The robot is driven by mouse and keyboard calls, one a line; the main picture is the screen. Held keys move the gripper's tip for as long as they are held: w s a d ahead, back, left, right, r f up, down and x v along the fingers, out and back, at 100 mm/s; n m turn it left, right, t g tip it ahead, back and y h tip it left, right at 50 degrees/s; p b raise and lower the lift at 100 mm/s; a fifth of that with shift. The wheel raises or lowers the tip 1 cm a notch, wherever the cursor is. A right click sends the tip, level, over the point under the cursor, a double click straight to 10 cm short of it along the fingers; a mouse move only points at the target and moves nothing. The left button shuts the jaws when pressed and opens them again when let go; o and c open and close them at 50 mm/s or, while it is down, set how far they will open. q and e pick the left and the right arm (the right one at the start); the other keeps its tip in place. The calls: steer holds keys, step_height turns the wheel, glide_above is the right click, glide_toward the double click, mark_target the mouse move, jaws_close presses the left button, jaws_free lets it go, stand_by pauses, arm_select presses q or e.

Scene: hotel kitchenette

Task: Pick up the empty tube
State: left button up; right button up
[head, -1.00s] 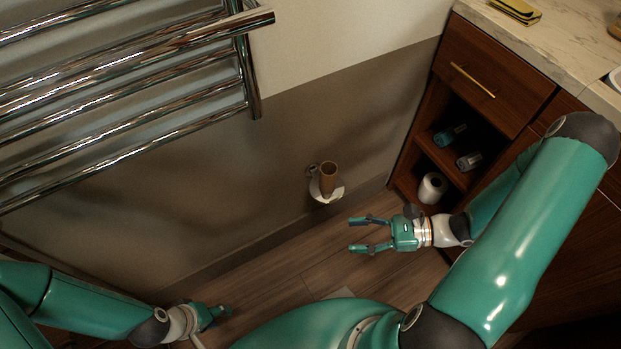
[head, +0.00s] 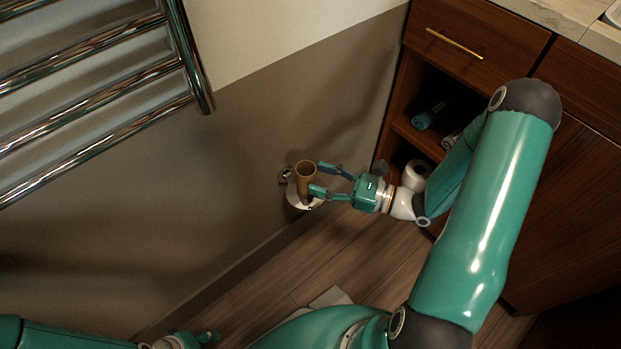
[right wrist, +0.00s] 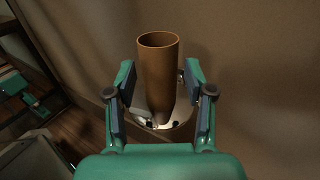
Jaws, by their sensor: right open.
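The empty tube (head: 306,183) is a brown cardboard roll standing upright on a small white round holder (head: 293,198) at the wall. It also shows in the right wrist view (right wrist: 158,75), its open top towards me. My right gripper (head: 316,178) is open, with one finger on each side of the tube. In the right wrist view the fingers (right wrist: 160,105) flank the tube's lower part, with a visible gap on both sides. My left gripper (head: 210,336) is low at the bottom left, partly cut off, and its fingers are too small to judge.
A chrome towel rail (head: 100,95) hangs on the wall at upper left. A wooden cabinet (head: 480,45) stands at right, with a white roll (head: 415,172) on its lower shelf and a teal rolled item (head: 428,115) above. The wooden floor (head: 330,258) is mostly clear.

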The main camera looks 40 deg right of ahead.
mark_target(305, 168)
steer(key=shift+b+x, duration=0.65)
steer(key=shift+x, duration=2.8)
steer(key=c, duration=0.4)
